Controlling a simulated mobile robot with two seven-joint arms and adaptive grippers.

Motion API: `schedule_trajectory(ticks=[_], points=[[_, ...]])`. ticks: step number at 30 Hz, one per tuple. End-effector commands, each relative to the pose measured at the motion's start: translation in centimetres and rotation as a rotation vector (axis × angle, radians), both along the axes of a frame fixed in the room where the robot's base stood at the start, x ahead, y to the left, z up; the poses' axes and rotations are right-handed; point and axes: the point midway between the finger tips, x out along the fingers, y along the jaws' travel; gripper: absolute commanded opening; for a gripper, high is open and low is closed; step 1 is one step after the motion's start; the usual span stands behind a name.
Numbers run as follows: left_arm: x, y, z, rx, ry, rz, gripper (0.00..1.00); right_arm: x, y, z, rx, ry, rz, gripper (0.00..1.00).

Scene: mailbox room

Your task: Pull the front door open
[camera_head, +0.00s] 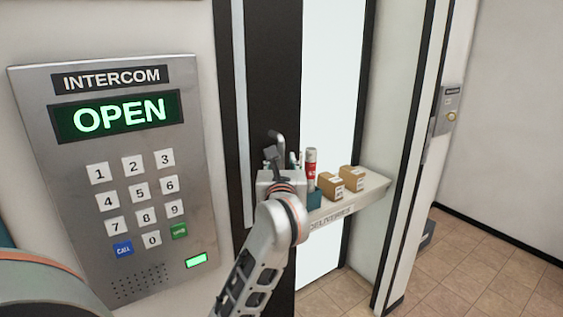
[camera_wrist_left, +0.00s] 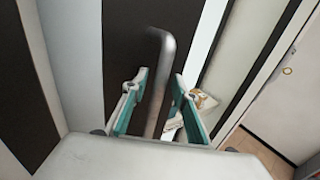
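The front door (camera_head: 271,60) shows in the head view as a dark upright panel beside a bright pale pane. Its grey metal bar handle (camera_head: 278,142) has a bent top that shows just above my left gripper (camera_head: 283,162). In the left wrist view, the handle (camera_wrist_left: 168,55) runs down between the two teal-padded fingers of the left gripper (camera_wrist_left: 160,88). The fingers stand apart on either side of the bar, with a visible gap. The gripper body hides the bar's lower end. My right gripper is in neither view.
An intercom panel (camera_head: 183,105) on the left wall reads OPEN in green. A deliveries shelf (camera_head: 365,193) right of my gripper holds cardboard boxes (camera_head: 352,178) and a red-and-white cylinder (camera_head: 311,165). A dark-edged frame and tiled floor (camera_head: 470,260) lie further right.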

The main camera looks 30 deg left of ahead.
Motion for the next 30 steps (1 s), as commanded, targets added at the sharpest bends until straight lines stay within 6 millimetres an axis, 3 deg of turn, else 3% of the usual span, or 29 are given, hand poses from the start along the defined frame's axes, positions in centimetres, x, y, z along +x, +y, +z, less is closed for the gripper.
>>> schedule_trajectory(ticks=[8,21,30], points=[[-1.3,-0.9,0.0,0.001,-0.001,-0.002,0.28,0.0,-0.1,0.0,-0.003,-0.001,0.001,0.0],[-8.2,-5.5,0.0,-0.004,0.0,-0.001,0.28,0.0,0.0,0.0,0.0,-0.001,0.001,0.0],[-10.0,-6.7,0.0,0.0,0.0,0.0,0.28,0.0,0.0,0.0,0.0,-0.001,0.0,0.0]])
